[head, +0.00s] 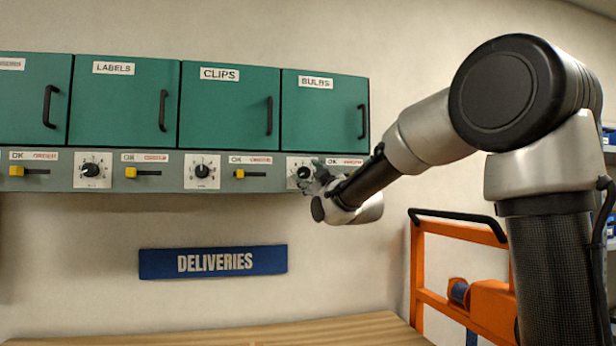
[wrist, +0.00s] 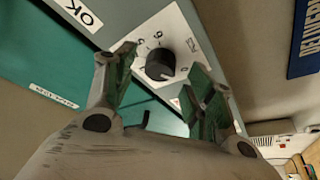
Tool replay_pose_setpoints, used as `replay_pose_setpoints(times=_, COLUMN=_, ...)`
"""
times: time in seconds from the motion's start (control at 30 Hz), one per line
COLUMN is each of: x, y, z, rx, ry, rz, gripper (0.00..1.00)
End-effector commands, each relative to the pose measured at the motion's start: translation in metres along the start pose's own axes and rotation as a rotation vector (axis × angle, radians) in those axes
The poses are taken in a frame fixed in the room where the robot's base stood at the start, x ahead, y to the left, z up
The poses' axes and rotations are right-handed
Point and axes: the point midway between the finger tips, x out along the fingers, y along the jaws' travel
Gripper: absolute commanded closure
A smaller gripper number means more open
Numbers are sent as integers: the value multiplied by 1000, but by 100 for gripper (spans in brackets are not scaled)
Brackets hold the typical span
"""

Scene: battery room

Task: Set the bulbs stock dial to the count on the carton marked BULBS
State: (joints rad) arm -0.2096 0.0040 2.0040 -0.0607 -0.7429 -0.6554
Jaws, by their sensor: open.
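The bulbs stock dial (wrist: 160,65) is a black knob on a white numbered plate (wrist: 178,35) in the wrist view. My gripper (wrist: 161,62) is open, with one green-padded finger on each side of the knob; I cannot tell whether they touch it. Some plate numbers show, but the pointer's setting is unclear. In the head view my gripper (head: 318,180) covers part of the dial plate (head: 297,166), below the green cupboard door labelled BULBS (head: 320,115). No carton marked BULBS is in view.
Two similar dials (head: 92,169) (head: 202,171) and several yellow OK/ORDER sliders line the grey rail. A DELIVERIES sign (head: 213,262) hangs below. A wooden tabletop (head: 340,331) lies beneath, and an orange trolley (head: 460,231) stands at right.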

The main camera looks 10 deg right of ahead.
Motion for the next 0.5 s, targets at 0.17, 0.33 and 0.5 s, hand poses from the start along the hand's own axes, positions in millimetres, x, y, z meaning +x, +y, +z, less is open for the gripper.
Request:
replay_pose_setpoints(times=0.17, x=12, y=0, z=0, rx=1, ry=0, rz=0, gripper=46)
replay_pose_setpoints(times=0.33, x=13, y=0, z=0, rx=1, ry=0, rz=0, gripper=46)
replay_pose_setpoints(times=0.5, x=13, y=0, z=0, rx=1, ry=0, rz=0, gripper=64)
